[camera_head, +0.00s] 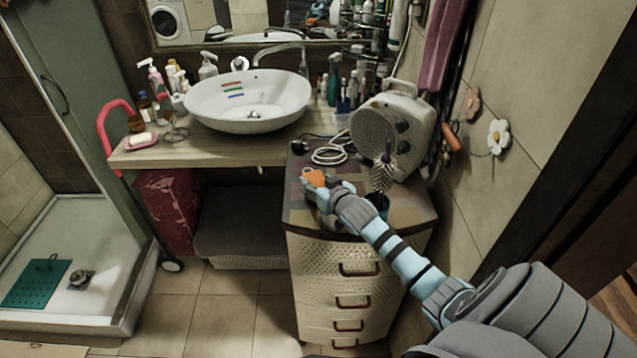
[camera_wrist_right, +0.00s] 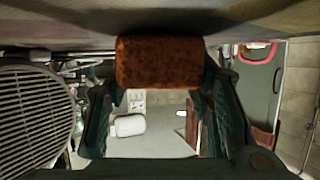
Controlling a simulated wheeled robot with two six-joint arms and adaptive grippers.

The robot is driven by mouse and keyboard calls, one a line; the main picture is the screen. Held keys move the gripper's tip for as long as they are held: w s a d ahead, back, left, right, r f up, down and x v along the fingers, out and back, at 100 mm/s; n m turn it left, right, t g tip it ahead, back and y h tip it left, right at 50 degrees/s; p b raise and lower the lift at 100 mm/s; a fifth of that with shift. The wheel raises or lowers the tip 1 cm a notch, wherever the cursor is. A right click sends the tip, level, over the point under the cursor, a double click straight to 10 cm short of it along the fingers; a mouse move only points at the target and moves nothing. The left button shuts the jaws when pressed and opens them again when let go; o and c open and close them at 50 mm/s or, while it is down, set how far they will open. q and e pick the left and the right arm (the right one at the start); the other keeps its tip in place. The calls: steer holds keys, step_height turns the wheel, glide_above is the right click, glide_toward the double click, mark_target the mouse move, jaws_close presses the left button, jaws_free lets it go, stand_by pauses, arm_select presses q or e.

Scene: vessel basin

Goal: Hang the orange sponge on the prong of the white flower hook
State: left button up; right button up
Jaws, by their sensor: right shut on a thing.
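The orange sponge (camera_head: 315,177) is at the end of my right arm, over the top of the drawer cabinet. My right gripper (camera_head: 317,186) is shut on it. In the right wrist view the sponge (camera_wrist_right: 158,62) is a rust-orange block between the two dark fingers. I cannot tell whether it touches the cabinet top. The white flower hook (camera_head: 498,136) is on the tiled wall at the right, well apart from the gripper. Its prong is too small to make out clearly. My left gripper is not in view.
The drawer cabinet (camera_head: 345,268) carries a beige fan heater (camera_head: 392,130), a white cable (camera_head: 330,154) and a dark cup with a brush. A pinkish flower hook (camera_head: 472,103) is beside the white one. A washbasin (camera_head: 250,100) stands on the wooden counter (camera_head: 200,150).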

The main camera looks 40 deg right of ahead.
mark_target(316, 180)
steer(key=shift+f, duration=0.2)
steer(key=o, duration=1)
steer(key=shift+o, duration=0.2)
steer(key=shift+b, duration=0.4)
steer(key=s+r+p, duration=0.1)
steer(key=p, duration=0.1)
steer(key=s+r+p, duration=0.1)
steer(key=s+p, duration=0.1)
steer(key=p, duration=0.1)
steer(key=shift+a+r, duration=0.2)
steer(key=shift+a, duration=0.2)
steer(key=p+v, duration=0.1)
steer(key=v, duration=0.3)
steer(key=shift+s+a+f+p, duration=0.15)
steer(key=shift+s+p, duration=0.1)
steer(key=shift+p, duration=0.15)
step_height(316, 180, up, 7)
steer(key=shift+w+r+b, duration=0.2)
steer(key=shift+w+b, duration=0.05)
steer(key=shift+b, duration=0.15)
